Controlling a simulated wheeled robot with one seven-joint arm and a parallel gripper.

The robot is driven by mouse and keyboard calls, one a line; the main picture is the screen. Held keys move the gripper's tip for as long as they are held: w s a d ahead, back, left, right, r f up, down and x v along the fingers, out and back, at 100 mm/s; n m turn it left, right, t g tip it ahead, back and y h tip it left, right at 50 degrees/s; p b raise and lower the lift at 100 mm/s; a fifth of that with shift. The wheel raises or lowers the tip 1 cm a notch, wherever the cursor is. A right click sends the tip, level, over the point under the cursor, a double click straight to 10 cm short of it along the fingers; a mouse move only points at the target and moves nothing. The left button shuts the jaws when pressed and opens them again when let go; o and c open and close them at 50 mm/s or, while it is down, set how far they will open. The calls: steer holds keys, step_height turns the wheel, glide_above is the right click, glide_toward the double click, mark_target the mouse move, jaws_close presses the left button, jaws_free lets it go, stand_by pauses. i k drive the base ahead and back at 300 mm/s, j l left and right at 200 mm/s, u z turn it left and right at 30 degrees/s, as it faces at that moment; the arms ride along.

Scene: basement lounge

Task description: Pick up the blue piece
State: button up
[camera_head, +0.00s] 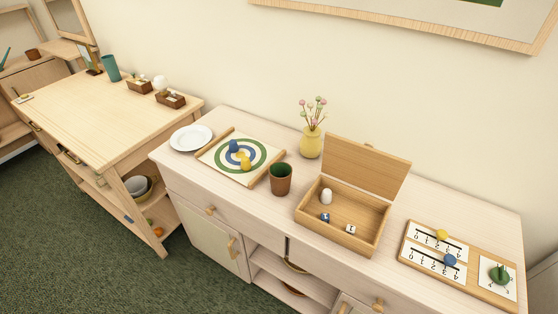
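Two plain blue pieces show in the head view. One blue piece (234,146) stands on the ringed game board (207,152), close beside a yellow piece (245,163). Another blue piece (449,260) sits on the wooden score board (409,261) at the right, on the nearer number strip. A yellow piece (442,235) is on the farther strip. A blue die (325,217) lies in the open wooden box (342,239) with a white die (350,229) and a white egg-shaped piece (326,196). My gripper is not in view.
The pale cabinet top (284,215) carries a white plate (191,138), a brown cup (280,179) and a yellow vase (311,143) of flowers. The box lid (366,167) stands open. A green spinner (498,273) is at the score board's right. A wooden desk (90,112) stands at left.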

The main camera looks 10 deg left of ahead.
mark_target(232, 145)
steer(key=i+j+u, duration=0.15)
steer(key=u, duration=0.35)
steer(key=i+j+u, duration=0.15)
steer(key=u, duration=0.35)
steer(key=i+l+u, duration=0.1)
steer(key=i+u, duration=0.3)
steer(key=i, duration=1.15)
